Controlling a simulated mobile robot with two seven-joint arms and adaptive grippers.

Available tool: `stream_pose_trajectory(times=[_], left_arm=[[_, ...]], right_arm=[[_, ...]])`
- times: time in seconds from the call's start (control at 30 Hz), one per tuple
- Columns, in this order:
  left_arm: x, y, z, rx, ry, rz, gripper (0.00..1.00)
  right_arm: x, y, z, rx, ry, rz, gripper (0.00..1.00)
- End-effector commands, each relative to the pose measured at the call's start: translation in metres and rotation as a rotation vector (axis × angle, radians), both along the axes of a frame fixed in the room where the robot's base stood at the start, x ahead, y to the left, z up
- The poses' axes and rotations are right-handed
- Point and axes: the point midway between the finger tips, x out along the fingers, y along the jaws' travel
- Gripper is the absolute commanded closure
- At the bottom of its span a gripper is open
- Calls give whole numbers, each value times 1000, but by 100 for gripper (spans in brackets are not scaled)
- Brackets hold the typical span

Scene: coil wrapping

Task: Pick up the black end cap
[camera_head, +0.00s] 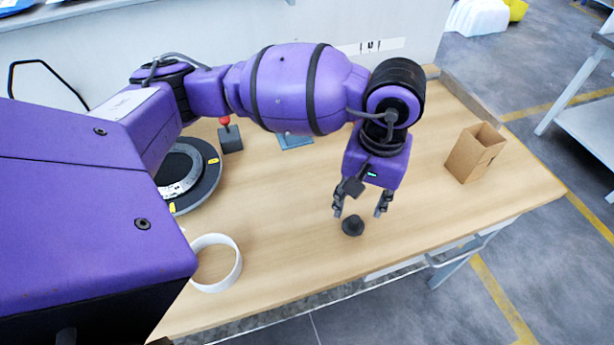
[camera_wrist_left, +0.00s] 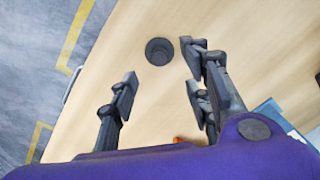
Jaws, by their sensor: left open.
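The black end cap (camera_head: 352,225) is a small dark round piece with a raised middle. It lies on the wooden table near its front edge. In the left wrist view the cap (camera_wrist_left: 159,51) sits beyond the fingertips, between the lines of the two fingers and closer to the right-hand one. My left gripper (camera_head: 361,211) is open and empty, pointing down over the table just behind the cap. Its fingers also show apart in the left wrist view (camera_wrist_left: 160,82). I cannot tell the exact height gap. My right gripper is not in view.
An open cardboard box (camera_head: 474,155) stands at the right on the table (camera_head: 300,255). A white ring (camera_head: 216,283) lies at the front left. A dark round fixture (camera_head: 205,178) and a red-topped black block (camera_head: 230,139) are behind it. The table around the cap is clear.

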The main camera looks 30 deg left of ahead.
Motion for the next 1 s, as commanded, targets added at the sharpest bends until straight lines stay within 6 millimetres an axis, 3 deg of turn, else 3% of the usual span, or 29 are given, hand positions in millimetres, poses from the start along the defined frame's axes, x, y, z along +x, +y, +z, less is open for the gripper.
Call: stream_pose_trajectory(times=[0.5,0.8,1.0], left_arm=[[-3,0,-65,-3,1,3,56],[-2,0,-72,-4,-1,1,56],[-2,0,-72,-4,-1,2,81]], right_arm=[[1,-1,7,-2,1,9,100],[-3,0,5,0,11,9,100],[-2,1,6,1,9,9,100]])
